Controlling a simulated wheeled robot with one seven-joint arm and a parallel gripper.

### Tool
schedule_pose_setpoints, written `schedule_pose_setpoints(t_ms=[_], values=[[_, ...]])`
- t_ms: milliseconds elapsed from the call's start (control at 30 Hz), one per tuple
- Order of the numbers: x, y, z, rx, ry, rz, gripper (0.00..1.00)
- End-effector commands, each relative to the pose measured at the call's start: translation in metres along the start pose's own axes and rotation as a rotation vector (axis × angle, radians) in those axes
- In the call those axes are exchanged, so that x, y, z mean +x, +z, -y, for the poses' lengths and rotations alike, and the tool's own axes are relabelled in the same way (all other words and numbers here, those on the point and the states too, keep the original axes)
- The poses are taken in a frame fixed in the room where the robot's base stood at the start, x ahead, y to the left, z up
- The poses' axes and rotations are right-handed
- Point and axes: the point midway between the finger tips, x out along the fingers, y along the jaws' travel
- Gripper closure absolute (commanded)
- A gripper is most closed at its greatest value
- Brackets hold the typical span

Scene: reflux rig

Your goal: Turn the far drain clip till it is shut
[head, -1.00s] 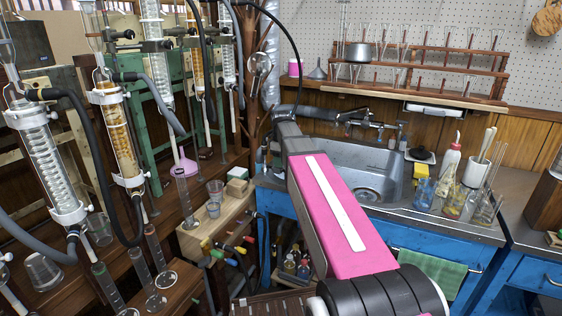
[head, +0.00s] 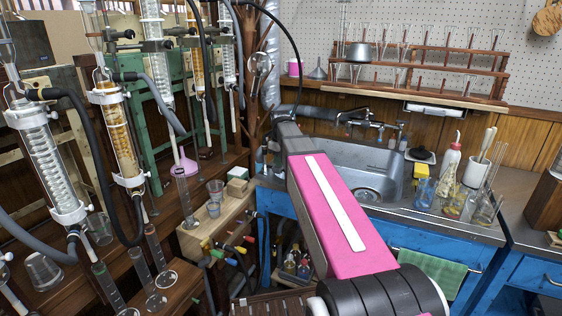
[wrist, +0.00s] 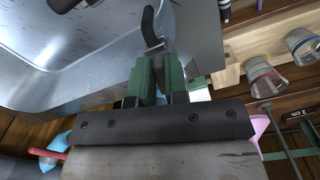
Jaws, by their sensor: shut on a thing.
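My gripper (wrist: 153,72) shows in the wrist view, its green fingers close together. They are shut on a dark, curved, upright piece (wrist: 150,28), which I take to be the far drain clip's lever. The fingers cover its lower part, so I cannot tell how far it is turned. In the head view my arm reaches towards the left end of the sink, and its own links hide the gripper and the clip.
The metal sink (head: 330,160) lies beside my arm, and its basin fills the wrist view's left. Small cups (head: 215,190) stand on a wooden stand to the left. Glass condensers (head: 45,160) with dark hoses crowd the left side. Glassware (head: 455,195) stands right of the sink.

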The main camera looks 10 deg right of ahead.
Motion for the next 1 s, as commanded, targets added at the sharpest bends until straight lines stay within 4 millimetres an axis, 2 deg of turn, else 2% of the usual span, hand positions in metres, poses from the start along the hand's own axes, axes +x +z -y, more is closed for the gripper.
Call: schedule_pose_setpoints(t_ms=[600, 1000], values=[[0.000, -0.003, 0.008, 0.578, 0.000, 0.000, 1.00], [0.000, -0.005, 0.011, 0.855, 0.000, 0.000, 1.00]])
